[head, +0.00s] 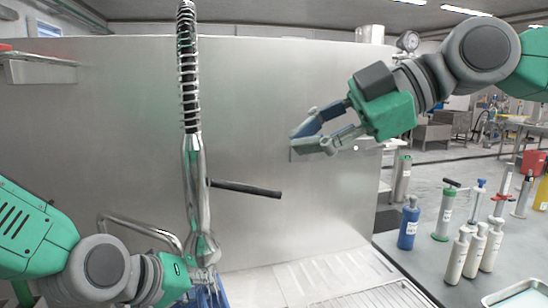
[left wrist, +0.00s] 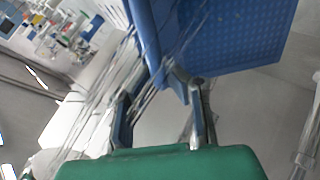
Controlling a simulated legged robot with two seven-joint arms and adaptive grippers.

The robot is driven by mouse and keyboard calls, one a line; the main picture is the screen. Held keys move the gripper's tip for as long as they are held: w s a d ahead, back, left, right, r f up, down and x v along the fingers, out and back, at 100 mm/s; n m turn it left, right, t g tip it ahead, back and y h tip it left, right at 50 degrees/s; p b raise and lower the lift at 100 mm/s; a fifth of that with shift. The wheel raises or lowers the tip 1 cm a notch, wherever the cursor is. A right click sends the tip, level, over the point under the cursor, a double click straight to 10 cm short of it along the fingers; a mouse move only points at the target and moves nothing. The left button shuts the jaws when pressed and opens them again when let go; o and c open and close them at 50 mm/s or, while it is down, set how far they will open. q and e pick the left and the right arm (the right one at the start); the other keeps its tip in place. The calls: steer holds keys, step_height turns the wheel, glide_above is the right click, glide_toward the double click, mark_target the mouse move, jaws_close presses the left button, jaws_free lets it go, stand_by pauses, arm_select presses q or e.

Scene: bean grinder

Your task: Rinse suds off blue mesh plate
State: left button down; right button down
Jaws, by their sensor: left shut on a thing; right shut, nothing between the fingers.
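The blue mesh plate (left wrist: 240,40) fills the upper part of the left wrist view, tilted, with a perforated face and a solid edge. My left gripper (left wrist: 165,88) is shut on its edge. In the head view my left gripper (head: 206,288) is at the bottom, below the faucet's spray head (head: 204,250), and only a sliver of the plate (head: 221,293) shows. Thin streaks like running water cross the plate and fingers in the left wrist view. I cannot make out suds. My right gripper (head: 318,133) is shut and empty, raised right of the faucet.
The chrome faucet (head: 194,175) with its coiled spring stands before a steel back panel (head: 300,85); its black lever (head: 246,188) sticks out right. A ribbed steel drainboard (head: 325,278) lies lower right. Several bottles, including a blue one (head: 408,226), stand on the right counter.

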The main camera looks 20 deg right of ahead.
steer(key=d+f+v, duration=0.1)
steer(key=v, duration=0.5)
steer(key=n+g+h, duration=0.3)
steer(key=n+h, duration=0.5)
steer(key=n, duration=0.7)
glide_toward(263, 194)
steer(key=s+a+f, duration=0.2)
steer(key=s, duration=0.3)
steer(key=shift+y, duration=0.3)
steer(key=shift+w+a+f, duration=0.2)
steer(key=shift+w+f, duration=0.75)
steer(key=shift+f, duration=0.2)
steer(key=shift+w+a+f, duration=0.15)
steer(key=shift+w+f, duration=0.85)
steer(key=shift+f, duration=0.15)
steer(key=shift+w+a+f, duration=0.2)
steer(key=shift+w+f, duration=0.75)
steer(key=shift+f, duration=0.2)
steer(key=shift+w, duration=0.1)
